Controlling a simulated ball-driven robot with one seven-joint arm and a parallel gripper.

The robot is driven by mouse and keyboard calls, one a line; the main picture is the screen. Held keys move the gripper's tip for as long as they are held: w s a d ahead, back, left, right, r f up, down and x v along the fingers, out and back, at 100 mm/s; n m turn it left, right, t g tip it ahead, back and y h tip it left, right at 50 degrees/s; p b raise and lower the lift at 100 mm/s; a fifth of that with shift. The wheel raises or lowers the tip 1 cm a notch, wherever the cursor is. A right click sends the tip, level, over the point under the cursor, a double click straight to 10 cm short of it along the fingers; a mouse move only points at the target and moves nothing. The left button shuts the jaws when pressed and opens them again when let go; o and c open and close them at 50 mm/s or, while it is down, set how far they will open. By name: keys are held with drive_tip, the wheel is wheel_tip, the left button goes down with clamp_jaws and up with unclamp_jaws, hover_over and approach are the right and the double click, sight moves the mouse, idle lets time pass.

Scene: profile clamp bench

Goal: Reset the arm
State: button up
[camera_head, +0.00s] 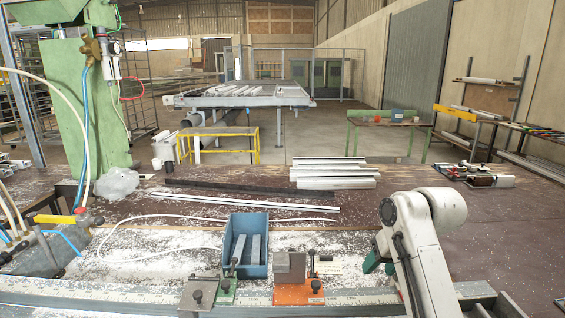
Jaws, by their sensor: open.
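My white arm (422,245) rises at the lower right, in front of the bench, with a rounded joint at its top. Dark cables run along its link. My gripper does not show in this view. A blue bin (231,262) stands on the bench left of my arm, with grey profile pieces inside. An orange-based clamp (300,294) with a grey block and black knobs sits between the bin and my arm. A clamp with a green base (227,291) sits in front of the bin. A small green and dark part (372,262) shows beside my arm; I cannot tell what it is.
A metal rail (120,291) with a scale runs along the bench front. Long bars (250,202) and stacked aluminium profiles (333,173) lie behind. A green machine column (92,110) with hoses stands at left. Small tools (480,175) lie at right. The brown bench top (505,230) is clear at right.

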drive_tip(key=shift+t+h, duration=0.3)
drive_tip(key=shift+h, duration=0.3)
drive_tip(key=s+f, duration=0.6)
drive_tip(key=s, duration=0.1)
drive_tip(key=s+f, duration=0.6)
drive_tip(key=s, duration=0.2)
drive_tip(key=s+f, duration=0.5)
drive_tip(key=s, duration=0.3)
drive_tip(key=shift+s+d+f, duration=0.25)
drive_tip(key=shift+d+f, duration=0.15)
drive_tip(key=s+d+f+g, duration=0.2)
drive_tip(key=s+f, duration=0.1)
drive_tip(key=s, duration=0.7)
drive_tip(key=s+d+f+m+g+h, duration=0.1)
drive_tip(key=s+d+f+g, duration=0.1)
drive_tip(key=s, duration=0.9)
drive_tip(key=shift+f, duration=0.65)
